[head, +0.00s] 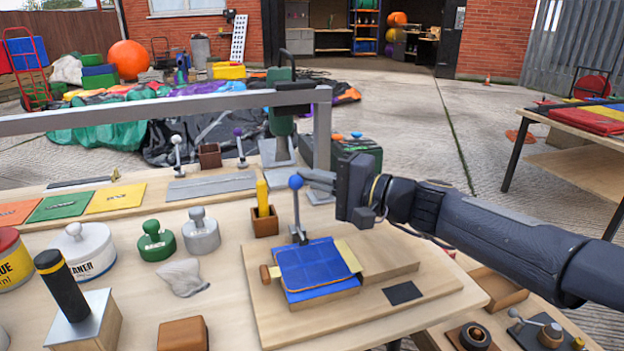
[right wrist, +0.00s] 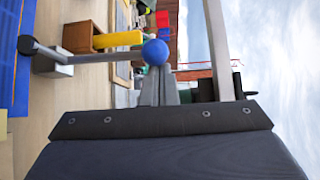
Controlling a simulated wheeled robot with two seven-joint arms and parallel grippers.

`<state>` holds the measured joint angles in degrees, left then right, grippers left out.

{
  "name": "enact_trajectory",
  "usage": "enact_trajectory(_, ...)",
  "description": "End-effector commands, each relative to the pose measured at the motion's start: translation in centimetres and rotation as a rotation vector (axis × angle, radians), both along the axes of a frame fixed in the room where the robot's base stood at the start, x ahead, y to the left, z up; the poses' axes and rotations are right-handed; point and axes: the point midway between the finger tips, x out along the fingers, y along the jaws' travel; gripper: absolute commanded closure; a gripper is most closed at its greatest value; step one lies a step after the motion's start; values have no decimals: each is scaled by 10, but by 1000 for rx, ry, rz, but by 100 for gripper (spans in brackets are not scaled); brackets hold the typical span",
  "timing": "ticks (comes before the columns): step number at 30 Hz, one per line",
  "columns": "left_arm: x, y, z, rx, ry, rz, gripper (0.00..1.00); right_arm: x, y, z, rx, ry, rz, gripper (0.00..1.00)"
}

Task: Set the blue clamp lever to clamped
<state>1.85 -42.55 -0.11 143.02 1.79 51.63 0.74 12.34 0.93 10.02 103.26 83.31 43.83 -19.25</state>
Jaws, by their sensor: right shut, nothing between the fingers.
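The blue clamp lever (head: 296,183) has a blue ball knob on a grey rod. In the head view it stands almost upright at the back edge of a wooden fixture, behind a blue fabric piece (head: 316,264). Its knob also shows in the right wrist view (right wrist: 155,52), in line with the finger ends. My right gripper (head: 318,181) is shut and empty, its fingers just right of the knob. I cannot tell whether they touch it. My left gripper is not in view.
A wooden holder (head: 265,222) with a yellow stick stands left of the lever. A grey metal frame (head: 322,130) rises behind. Levers with white (head: 176,140) and purple (head: 238,132) knobs stand farther back left. Tins and weights fill the left side.

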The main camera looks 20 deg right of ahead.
Motion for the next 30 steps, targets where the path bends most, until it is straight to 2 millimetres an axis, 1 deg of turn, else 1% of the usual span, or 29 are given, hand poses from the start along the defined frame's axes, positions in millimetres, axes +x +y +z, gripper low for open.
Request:
enact_trajectory(9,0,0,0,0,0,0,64,0,0,0,0,0,0,100)
enact_trajectory(12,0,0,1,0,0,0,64,-3,-4,0,-1,1,-3,100)
enact_trajectory(14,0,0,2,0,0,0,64,-8,-9,1,-1,0,-4,100)
enact_trajectory(21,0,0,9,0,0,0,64,-38,-38,2,-1,-1,-4,100)
enact_trajectory(24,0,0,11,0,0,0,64,-47,-48,2,-1,0,-3,100)
enact_trajectory(30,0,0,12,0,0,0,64,-55,-55,1,0,0,0,100)
